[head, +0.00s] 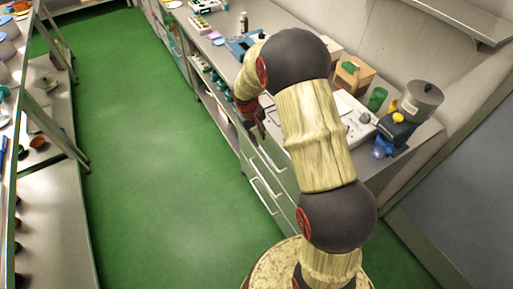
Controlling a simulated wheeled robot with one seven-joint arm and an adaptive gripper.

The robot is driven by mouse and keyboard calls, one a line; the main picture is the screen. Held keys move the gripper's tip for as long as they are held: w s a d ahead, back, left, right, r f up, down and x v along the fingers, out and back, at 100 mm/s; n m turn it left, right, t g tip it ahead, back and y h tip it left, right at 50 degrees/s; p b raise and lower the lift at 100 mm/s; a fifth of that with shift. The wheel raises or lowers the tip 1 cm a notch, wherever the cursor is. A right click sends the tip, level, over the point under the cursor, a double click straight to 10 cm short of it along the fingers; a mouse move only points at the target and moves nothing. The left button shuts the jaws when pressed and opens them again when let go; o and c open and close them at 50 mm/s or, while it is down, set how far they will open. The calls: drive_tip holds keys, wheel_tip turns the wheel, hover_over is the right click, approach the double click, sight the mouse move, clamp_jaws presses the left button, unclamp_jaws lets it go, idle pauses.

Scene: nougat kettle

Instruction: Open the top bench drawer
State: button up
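The bench drawers show in the head view as a stack of pale fronts with bar handles, on the aisle side of the right-hand bench. The top bench drawer (272,150) is partly hidden by my arm and looks closed. My gripper (258,131), dark with red parts, points down beside the bench edge, close to the upper part of the drawer stack. Whether it touches the top handle cannot be told. Its fingers are small and partly merged with the dark background, so their opening is unclear.
The bench top (213,45) holds a blue tray, a brown bottle (244,20), a cardboard box (353,74), a green cup (377,98) and a machine with a grey pot (421,100). Shelving (50,190) stands at left. The green floor (150,160) between is clear.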

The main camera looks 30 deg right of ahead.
sight(262, 149)
drive_tip(key=f, duration=0.2)
drive_tip(key=d+f+b, duration=0.1)
drive_tip(key=f, duration=0.4)
drive_tip(key=shift+d+f+b, duration=0.2)
drive_tip(key=shift+d+b, duration=0.05)
drive_tip(key=shift+b, duration=0.1)
drive_tip(key=shift+c, duration=0.3)
drive_tip(key=c, duration=0.4)
clamp_jaws()
